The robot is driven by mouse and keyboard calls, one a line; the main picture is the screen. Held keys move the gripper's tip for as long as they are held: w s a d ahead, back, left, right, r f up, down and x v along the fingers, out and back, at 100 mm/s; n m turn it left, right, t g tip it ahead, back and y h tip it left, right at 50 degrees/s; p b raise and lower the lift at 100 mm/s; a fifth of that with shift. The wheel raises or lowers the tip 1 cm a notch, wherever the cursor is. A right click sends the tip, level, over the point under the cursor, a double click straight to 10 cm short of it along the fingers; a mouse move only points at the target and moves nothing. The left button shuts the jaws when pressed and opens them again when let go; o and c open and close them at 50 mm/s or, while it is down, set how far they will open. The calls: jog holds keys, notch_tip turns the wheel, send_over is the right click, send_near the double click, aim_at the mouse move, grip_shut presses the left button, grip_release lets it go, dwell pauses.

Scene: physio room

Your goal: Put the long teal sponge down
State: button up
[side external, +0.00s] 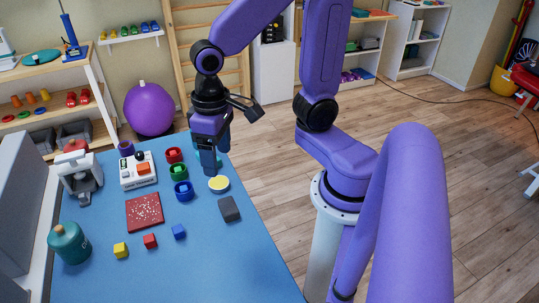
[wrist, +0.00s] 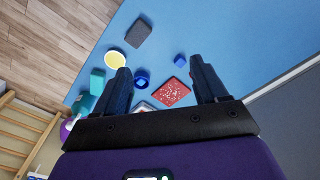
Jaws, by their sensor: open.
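A teal block, which looks like the long teal sponge (wrist: 97,80), shows in the wrist view just left of my left finger. A second teal patch (wrist: 84,104) lies below it; I cannot tell whether both are one piece. In the side view only a bit of teal (side external: 219,161) shows behind my fingers, the rest hidden. My gripper (wrist: 162,88) is open, its fingers wide apart with nothing held between them. In the side view my gripper (side external: 214,160) points down over the far right part of the blue table. The teal thing is outside the fingers; contact with the table is unclear.
On the blue table (side external: 225,265) stand red, green and blue cups (side external: 184,191), a yellow disc (side external: 218,183), a dark grey block (side external: 229,209), a speckled red board (side external: 144,211), small cubes, a white device (side external: 138,172) and a teal bottle (side external: 69,243). The front right is clear.

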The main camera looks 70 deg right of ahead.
jog(key=s+d+n, duration=0.2)
jog(key=s+n, duration=0.8)
jog(key=n, duration=0.1)
jog(key=shift+s+d+r, duration=0.15)
jog(key=shift+s, duration=0.2)
dwell(0.4)
jog(key=shift+o, duration=0.5)
